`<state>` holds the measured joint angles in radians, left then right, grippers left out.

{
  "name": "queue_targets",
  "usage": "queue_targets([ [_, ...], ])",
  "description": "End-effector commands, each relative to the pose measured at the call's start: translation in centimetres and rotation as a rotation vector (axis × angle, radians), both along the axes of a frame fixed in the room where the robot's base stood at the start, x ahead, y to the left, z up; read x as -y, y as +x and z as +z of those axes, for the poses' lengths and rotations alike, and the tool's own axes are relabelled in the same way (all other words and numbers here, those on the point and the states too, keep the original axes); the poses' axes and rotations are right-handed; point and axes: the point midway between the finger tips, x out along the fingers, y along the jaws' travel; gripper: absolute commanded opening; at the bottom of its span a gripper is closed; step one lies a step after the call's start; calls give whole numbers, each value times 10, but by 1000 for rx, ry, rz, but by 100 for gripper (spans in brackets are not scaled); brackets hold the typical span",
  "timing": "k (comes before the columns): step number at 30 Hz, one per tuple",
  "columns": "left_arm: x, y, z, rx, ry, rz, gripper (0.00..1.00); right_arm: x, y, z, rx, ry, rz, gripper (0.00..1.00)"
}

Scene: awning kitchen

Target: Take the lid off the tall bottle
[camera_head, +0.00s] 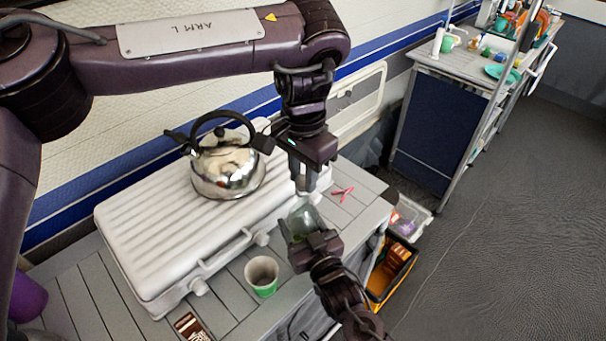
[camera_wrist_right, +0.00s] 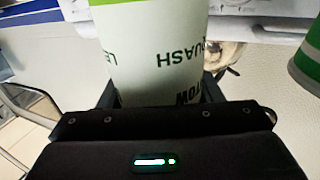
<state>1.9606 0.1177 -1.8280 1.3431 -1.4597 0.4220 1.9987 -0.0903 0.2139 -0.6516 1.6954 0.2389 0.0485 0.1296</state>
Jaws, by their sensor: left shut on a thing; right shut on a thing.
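The tall bottle (camera_head: 301,222) stands in my right gripper (camera_head: 314,240), which is shut around it near the table's front edge. In the right wrist view the bottle (camera_wrist_right: 155,50) is pale, with dark lettering and a green band, between the fingers of my right gripper (camera_wrist_right: 160,98). My left gripper (camera_head: 304,172) points down from above and is shut on a pale piece, apparently the lid (camera_head: 304,184), above the bottle. The fingers hide much of the lid, and I cannot tell whether it touches the bottle.
A ribbed grey case (camera_head: 150,222) bears a steel kettle (camera_head: 226,170) behind my grippers. A white and green cup (camera_head: 262,276) stands left of the bottle. A pink item (camera_head: 343,194) lies right. Below the table's right edge is a yellow-black crate (camera_head: 392,268).

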Motion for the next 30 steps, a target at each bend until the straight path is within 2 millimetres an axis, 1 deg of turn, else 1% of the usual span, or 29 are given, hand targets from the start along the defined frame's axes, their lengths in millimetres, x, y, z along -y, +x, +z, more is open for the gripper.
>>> queue_targets([
  [12, 0, 0, 14, 1, 1, 1, 0, 0, 0, 0, 0, 0, 0, 0],
  [22, 0, 0, 16, 1, 1, 0, 0, 0, 0, 0, 0, 0, 0, 0],
  [25, 0, 1, 24, 4, 1, 0, 0, 0, 0, 0, 0, 0, 0, 0],
  [30, 0, 1, 46, 4, 1, 0, 0, 0, 0, 0, 0, 0, 0, 0],
])
